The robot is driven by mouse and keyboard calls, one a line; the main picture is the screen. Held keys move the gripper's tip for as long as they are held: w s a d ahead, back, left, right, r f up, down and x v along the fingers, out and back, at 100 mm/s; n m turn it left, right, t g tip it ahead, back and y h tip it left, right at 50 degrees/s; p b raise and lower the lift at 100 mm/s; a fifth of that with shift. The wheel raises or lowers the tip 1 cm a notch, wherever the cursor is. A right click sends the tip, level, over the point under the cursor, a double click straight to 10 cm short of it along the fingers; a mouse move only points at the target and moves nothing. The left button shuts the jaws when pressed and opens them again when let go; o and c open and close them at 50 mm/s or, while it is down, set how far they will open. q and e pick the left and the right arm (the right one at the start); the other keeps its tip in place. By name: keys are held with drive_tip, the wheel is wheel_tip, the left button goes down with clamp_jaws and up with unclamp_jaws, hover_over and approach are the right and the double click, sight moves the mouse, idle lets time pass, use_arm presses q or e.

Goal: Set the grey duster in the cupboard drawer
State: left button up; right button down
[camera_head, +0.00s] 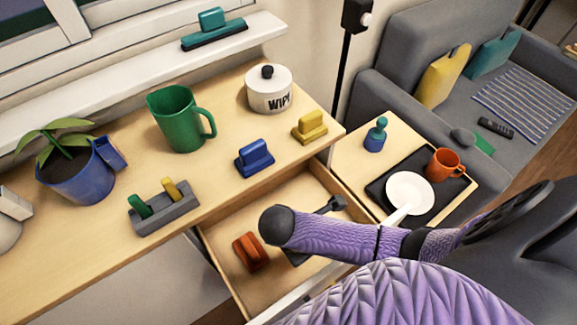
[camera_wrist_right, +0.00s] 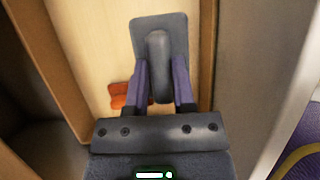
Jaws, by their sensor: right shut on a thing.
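In the right wrist view, my right gripper (camera_wrist_right: 161,66) is shut on the handle of the grey duster (camera_wrist_right: 143,27), whose flat pad faces away from me. The cupboard drawer (camera_head: 222,230) is pulled open in the head view, and its pale floor (camera_wrist_right: 103,45) lies behind the duster in the wrist view. My right arm reaches across the drawer from the right and hides part of its inside. A red-orange block-shaped thing (camera_head: 250,252) lies in the drawer, partly behind my gripper in the wrist view (camera_wrist_right: 120,97). My left gripper is not in view.
On the worktop stand a blue duster (camera_head: 254,158), a yellow one (camera_head: 310,127), a green mug (camera_head: 178,120), a lidded WIPE pot (camera_head: 268,90), a grey holder (camera_head: 165,213) and a potted plant (camera_head: 72,185). A side table (camera_head: 352,128) holds a tray, plate and orange mug.

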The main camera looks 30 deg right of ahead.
wheel_tip(320, 180, down, 10)
drive_tip(key=b, duration=0.6)
drive_tip(key=shift+f, duration=0.2)
drive_tip(key=shift+r, duration=0.1)
drive_tip(key=shift+c, duration=2.2)
unclamp_jaws()
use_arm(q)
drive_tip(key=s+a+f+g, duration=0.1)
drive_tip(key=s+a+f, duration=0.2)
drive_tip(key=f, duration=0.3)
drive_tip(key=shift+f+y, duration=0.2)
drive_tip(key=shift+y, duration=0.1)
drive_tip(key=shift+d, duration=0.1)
use_arm(e)
drive_tip(key=shift+r, duration=0.1)
drive_tip(key=p+v, duration=0.6)
drive_tip(key=v, duration=0.5)
drive_tip(key=shift+w+r+p, duration=0.1)
drive_tip(key=shift+r+p, duration=0.15)
drive_tip(key=shift+p, duration=0.05)
drive_tip(key=shift+a+r, duration=0.15)
drive_tip(key=shift+r, duration=0.05)
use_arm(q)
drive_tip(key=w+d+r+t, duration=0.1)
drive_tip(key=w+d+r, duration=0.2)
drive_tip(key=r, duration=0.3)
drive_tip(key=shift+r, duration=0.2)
